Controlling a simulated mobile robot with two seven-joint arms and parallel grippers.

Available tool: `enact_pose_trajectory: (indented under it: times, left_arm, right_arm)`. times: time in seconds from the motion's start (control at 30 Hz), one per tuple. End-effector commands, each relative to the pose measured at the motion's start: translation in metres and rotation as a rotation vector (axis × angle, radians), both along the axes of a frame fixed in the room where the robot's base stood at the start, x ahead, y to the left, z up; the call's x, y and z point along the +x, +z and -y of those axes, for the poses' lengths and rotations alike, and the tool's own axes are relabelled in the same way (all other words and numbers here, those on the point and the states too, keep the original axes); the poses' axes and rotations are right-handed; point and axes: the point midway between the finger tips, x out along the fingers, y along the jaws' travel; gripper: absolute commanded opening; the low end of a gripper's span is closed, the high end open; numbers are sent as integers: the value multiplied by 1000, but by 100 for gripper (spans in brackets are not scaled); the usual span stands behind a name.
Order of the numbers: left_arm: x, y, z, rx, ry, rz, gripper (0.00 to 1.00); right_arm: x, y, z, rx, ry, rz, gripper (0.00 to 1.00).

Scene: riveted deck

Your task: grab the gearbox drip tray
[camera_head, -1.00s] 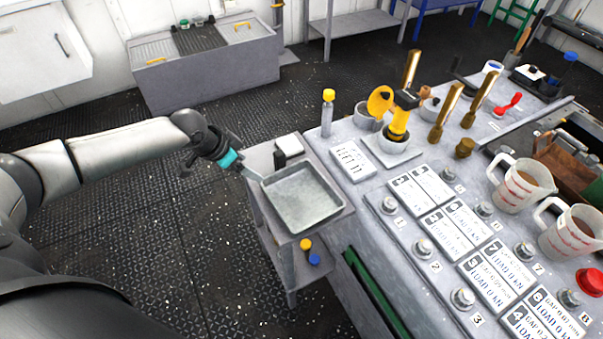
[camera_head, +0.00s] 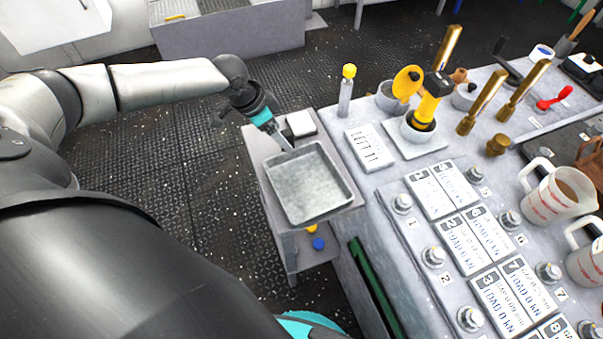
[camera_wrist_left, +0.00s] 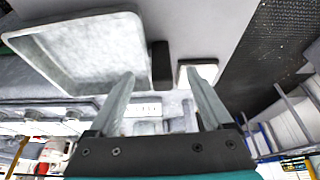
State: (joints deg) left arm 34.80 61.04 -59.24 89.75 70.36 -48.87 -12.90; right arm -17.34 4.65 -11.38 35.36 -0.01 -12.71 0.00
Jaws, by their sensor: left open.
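The gearbox drip tray (camera_head: 308,186) is a shallow, grey, square metal pan. It lies flat on top of a small grey stand beside the console. My left gripper (camera_head: 284,144) is open at the tray's far left corner, fingers pointing towards the tray. In the left wrist view the tray (camera_wrist_left: 85,52) fills the upper left. There my left gripper (camera_wrist_left: 160,78) has its fingers well apart with nothing held. One fingertip overlaps the tray's near wall in the picture; I cannot tell whether they touch. My right gripper is not in view.
A small white-topped block (camera_head: 300,123) sits just behind the tray, near the fingers. The console (camera_head: 375,185) stands close on the right, with a yellow-capped tube (camera_head: 346,92), knobs and measuring jugs. The floor (camera_head: 170,200) left of the stand is clear.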

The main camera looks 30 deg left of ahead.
Motion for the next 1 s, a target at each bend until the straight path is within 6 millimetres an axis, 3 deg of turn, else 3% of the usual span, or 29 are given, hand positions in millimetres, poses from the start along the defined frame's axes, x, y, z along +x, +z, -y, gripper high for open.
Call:
enact_pose_trajectory:
  times: [0.4,0.7,1.0]
  left_arm:
    - [15,-46,15,-2,1,0,84]
    - [16,-48,16,-1,1,1,83]
    - [16,-48,16,0,1,0,49]
  right_arm:
    - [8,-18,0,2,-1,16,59]
    - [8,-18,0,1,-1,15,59]
    - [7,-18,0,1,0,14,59]
